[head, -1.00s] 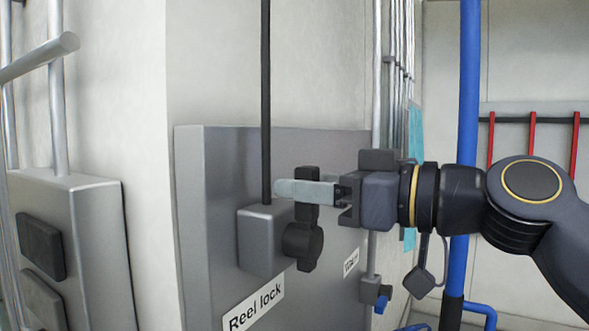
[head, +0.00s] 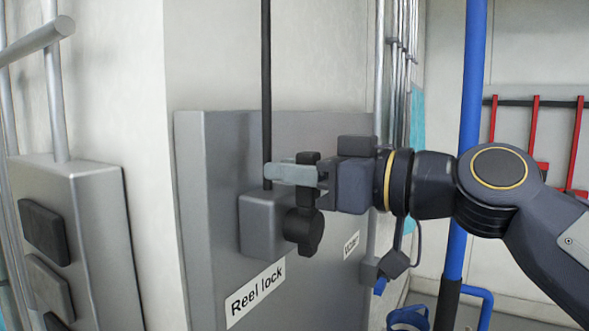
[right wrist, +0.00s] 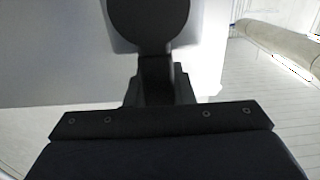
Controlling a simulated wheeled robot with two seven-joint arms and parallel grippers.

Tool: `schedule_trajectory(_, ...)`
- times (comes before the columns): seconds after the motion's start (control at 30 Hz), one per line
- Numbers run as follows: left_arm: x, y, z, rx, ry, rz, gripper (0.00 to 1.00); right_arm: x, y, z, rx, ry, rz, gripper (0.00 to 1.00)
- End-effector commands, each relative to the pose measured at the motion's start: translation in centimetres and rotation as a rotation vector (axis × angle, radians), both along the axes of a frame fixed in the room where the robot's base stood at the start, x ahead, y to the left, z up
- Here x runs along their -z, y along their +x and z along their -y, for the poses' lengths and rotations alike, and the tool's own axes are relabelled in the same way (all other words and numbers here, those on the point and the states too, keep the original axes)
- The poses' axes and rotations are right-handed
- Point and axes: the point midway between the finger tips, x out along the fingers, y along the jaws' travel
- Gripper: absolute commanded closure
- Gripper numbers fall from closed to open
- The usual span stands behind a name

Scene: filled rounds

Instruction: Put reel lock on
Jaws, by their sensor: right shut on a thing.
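The reel lock switch is a grey box (head: 262,225) with a black round knob (head: 303,230) and a black lever (head: 309,172) standing nearly upright. It sits on a grey panel above the "Reel lock" label (head: 255,293). My right gripper (head: 291,174) comes in from the right and is shut on the upper part of the lever. One pale finger lies in front and hides part of it. In the right wrist view the round knob (right wrist: 148,20) and the lever (right wrist: 157,80) show, the lever running down to the gripper. My left gripper is not in view.
A black rod (head: 266,90) rises from behind the switch box. A second label (head: 351,245) and a small valve with a blue handle are right of it. A grey box with dark buttons (head: 43,232) stands left. A blue pole (head: 467,120) rises behind my right arm.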

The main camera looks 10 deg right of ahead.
Motion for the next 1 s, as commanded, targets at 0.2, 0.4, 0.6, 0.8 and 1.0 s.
schedule_trajectory(0.2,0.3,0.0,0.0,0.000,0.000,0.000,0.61,0.1,-0.1,0.0,0.000,-0.010,0.016,1.00)
schedule_trajectory(0.4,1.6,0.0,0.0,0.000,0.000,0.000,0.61,0.3,-0.6,-0.4,-0.001,-0.055,0.080,1.00)
schedule_trajectory(0.6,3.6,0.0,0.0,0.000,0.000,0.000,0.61,0.6,-1.5,-1.0,-0.002,-0.142,0.202,1.00)
schedule_trajectory(0.8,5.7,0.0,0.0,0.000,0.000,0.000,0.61,1.1,-2.5,-1.8,-0.002,-0.253,0.355,1.00)
schedule_trajectory(1.0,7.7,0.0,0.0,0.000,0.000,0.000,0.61,1.7,-3.4,-2.4,-0.001,-0.364,0.508,1.00)
